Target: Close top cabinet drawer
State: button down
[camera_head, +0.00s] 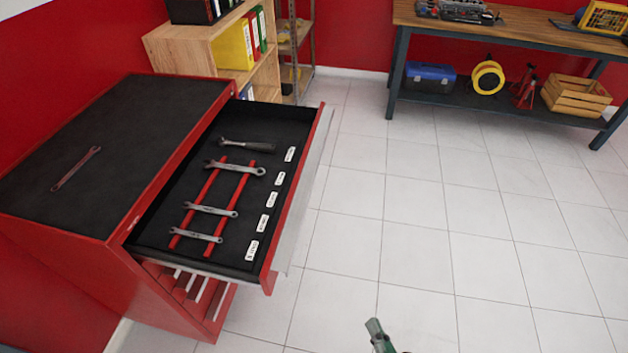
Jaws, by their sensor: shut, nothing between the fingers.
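The red tool cabinet (122,228) stands at the left, with a black top. Its top drawer (322,150) is pulled far out to the right, its black inside showing. In the drawer lie several wrenches, a ratchet (247,144), two red rails (199,204) and white labels. My gripper (374,325) shows at the bottom edge, right of the drawer front and apart from it. It is shut and empty; most of it is out of frame.
A wrench (76,169) lies on the cabinet top. A wooden shelf (198,54) with binders stands behind the cabinet. A workbench (498,27) stands at the back right. The tiled floor (455,210) right of the drawer is clear.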

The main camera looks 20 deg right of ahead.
jog(key=w+d+r+m+t+y, duration=0.1)
jog(key=w+r+m+y, duration=0.15)
jog(key=w, duration=0.65)
jog(key=w+d+r+m+t+y, duration=0.15)
jog(key=w+r, duration=0.25)
jog(key=w, duration=0.5)
jog(key=w+d+r+m+y, duration=0.1)
jog(key=w+d+r+m, duration=0.15)
jog(key=w, duration=0.65)
jog(key=w+a, duration=0.6)
jog(key=w, duration=0.5)
jog(key=shift+w+a+r, duration=0.15)
jog(key=shift+w+a, duration=0.05)
jog(key=shift+a, duration=0.15)
jog(key=shift+n, duration=0.25)
